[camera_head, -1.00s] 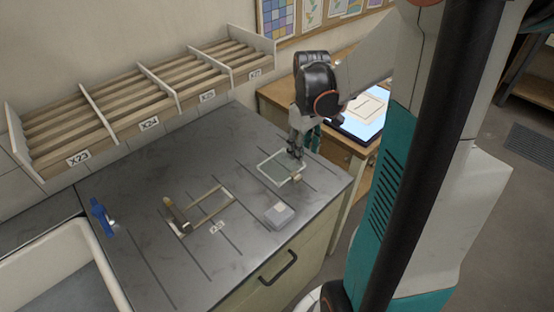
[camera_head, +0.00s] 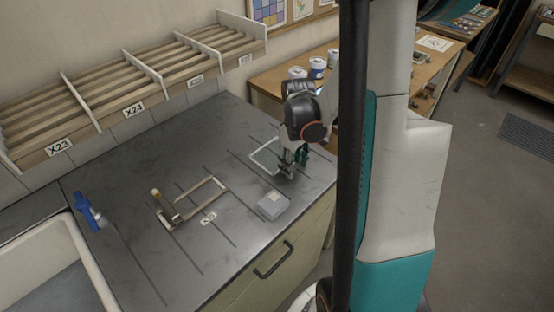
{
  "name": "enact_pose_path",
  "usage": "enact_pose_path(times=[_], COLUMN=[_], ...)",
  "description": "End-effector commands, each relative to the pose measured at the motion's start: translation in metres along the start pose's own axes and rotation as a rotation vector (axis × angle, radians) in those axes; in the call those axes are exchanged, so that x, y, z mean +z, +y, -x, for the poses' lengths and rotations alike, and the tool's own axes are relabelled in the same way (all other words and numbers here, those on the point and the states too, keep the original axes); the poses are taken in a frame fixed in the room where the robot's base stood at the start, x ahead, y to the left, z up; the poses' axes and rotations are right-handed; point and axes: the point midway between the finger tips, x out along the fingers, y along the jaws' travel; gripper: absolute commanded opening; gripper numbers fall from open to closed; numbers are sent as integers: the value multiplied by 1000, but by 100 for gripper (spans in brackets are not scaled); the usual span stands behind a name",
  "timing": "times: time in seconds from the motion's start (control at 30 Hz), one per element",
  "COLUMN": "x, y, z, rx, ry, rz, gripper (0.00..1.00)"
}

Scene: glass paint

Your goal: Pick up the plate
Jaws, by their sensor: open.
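The plate (camera_head: 264,157) looks like a clear, thin rectangular pane with a pale edge. It lies flat on the dark countertop (camera_head: 130,215) near its right end, and its right part is hidden behind my gripper. My gripper (camera_head: 288,173) is open and points down at the plate's right edge. The fingertips are small and dark in this view, so I cannot tell whether they touch the plate or straddle its edge.
A small grey box (camera_head: 272,205) sits just in front of the plate. A wooden frame-like tool (camera_head: 202,198) lies to the left. A blue-handled item (camera_head: 88,207) is by the sink (camera_head: 75,245). A slatted rack (camera_head: 130,85) stands behind. Jars (camera_head: 317,66) stand on the wooden table.

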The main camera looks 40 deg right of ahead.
Motion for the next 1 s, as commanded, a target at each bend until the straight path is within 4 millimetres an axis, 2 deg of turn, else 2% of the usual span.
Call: enact_pose_path(times=[0.2, 0.4, 0.77, 1.0], x=[0, 0, 0, 0], y=[0, 0, 0, 0], z=[-1, -1, 0, 18], rx=[0, 0, 0, 0], ry=[0, 0, 0, 0], rz=[0, 0, 0, 0], gripper=[45, 0, 0, 0])
